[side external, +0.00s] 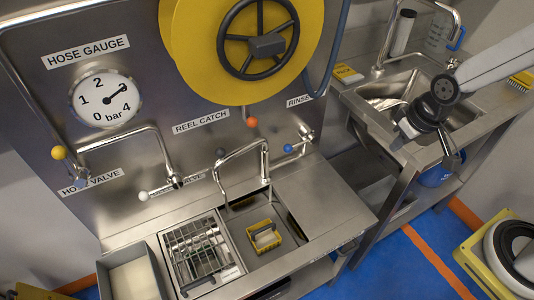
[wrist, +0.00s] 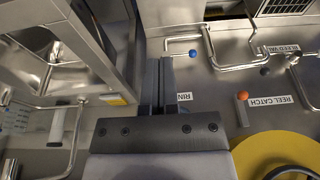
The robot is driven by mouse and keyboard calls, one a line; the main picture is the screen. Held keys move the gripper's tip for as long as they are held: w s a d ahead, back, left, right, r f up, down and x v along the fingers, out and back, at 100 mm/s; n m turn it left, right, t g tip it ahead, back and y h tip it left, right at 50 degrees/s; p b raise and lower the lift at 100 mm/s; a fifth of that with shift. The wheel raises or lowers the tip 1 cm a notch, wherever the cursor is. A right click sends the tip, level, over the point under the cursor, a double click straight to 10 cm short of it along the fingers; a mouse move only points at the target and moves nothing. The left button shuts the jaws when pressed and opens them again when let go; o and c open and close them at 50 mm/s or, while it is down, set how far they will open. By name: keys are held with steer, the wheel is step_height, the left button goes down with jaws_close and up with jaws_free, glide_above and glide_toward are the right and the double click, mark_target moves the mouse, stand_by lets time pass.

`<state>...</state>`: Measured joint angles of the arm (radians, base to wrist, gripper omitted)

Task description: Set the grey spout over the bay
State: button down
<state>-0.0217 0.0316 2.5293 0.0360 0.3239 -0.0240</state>
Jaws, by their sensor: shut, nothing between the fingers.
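A grey metal gooseneck spout (side external: 241,152) rises behind the sink unit and bends down toward the front left, its outlet end near the back of the basin. The bay (side external: 283,217) below it holds a yellow caddy (side external: 263,236). I cannot tell for certain which bay is meant. In the wrist view, the bent spout tube (wrist: 213,48) shows beyond and right of my fingers.
A second bent tube (side external: 157,132) stands at the left. A wire rack (side external: 200,252) and a grey tray (side external: 132,277) sit left of the caddy. The blue-knobbed lever (side external: 289,148) and yellow hose reel (side external: 190,40) are on the back panel. A tap (side external: 378,60) stands at the right sink.

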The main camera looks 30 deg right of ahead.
steer(key=w+a+f+n+t+y, duration=0.15)
steer(key=w+a+t, duration=0.25)
steer(key=w+a, duration=1)
steer(key=t, duration=0.2)
glide_toward(241, 152)
step_height(241, 152, up, 2)
steer(key=w+a, duration=0.1)
steer(key=a, duration=0.1)
steer(key=shift+w+a+f, duration=0.2)
steer(key=shift+a+f, duration=0.05)
steer(key=shift+a, duration=0.2)
steer(key=shift+w+f, duration=0.1)
steer(key=shift+x, duration=4.85)
